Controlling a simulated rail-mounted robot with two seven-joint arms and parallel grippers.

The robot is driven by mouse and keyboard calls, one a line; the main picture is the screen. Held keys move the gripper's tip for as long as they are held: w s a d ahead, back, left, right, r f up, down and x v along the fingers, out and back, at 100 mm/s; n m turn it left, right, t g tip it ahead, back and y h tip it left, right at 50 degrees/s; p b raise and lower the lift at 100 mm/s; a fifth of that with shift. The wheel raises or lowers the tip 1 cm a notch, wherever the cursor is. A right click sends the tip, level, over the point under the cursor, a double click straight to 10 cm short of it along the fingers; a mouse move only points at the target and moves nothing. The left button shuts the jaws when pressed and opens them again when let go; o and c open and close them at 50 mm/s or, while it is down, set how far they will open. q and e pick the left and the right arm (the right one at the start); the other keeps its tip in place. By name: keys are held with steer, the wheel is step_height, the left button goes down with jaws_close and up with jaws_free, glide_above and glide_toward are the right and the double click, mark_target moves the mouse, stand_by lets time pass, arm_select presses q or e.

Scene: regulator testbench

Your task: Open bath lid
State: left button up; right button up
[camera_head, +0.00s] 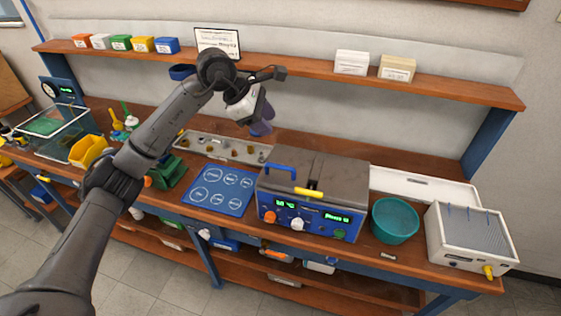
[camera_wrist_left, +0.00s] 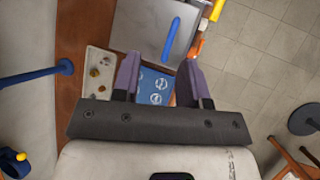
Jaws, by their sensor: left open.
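The bath (camera_head: 300,218) is a blue-fronted box with green displays and knobs, in the middle of the bench. Its grey lid (camera_head: 335,177) lies flat over the top and looks closed. A blue handle (camera_head: 281,172) stands at the lid's left side, and a yellow bar (camera_head: 308,191) is at its front edge. In the left wrist view the lid (camera_wrist_left: 140,28) and blue handle (camera_wrist_left: 172,38) show beyond the fingers. My left gripper (camera_head: 262,128) is open and empty, above and behind the bath's left side; its purple fingers (camera_wrist_left: 160,82) are apart. My right gripper is not in view.
A blue mat with white circles (camera_head: 219,190) lies left of the bath, with a tray of small parts (camera_head: 215,146) behind it. A teal bowl (camera_head: 395,221) and a white rack box (camera_head: 468,238) stand to the right. A shelf (camera_head: 440,87) runs above.

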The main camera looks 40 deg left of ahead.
mark_target(282, 166)
arm_select(q)
steer(key=shift+m+g+y, duration=0.3)
steer(key=shift+m+g, duration=0.4)
steer(key=shift+g, duration=0.1)
steer(key=x, duration=0.4)
steer(key=s+p+x, duration=0.1)
steer(key=x, duration=0.3)
steer(key=s+a+f+p+x, duration=0.1)
steer(key=x, duration=0.3)
steer(key=shift+f, duration=0.3)
steer(key=shift+x, duration=0.75)
jaws_close()
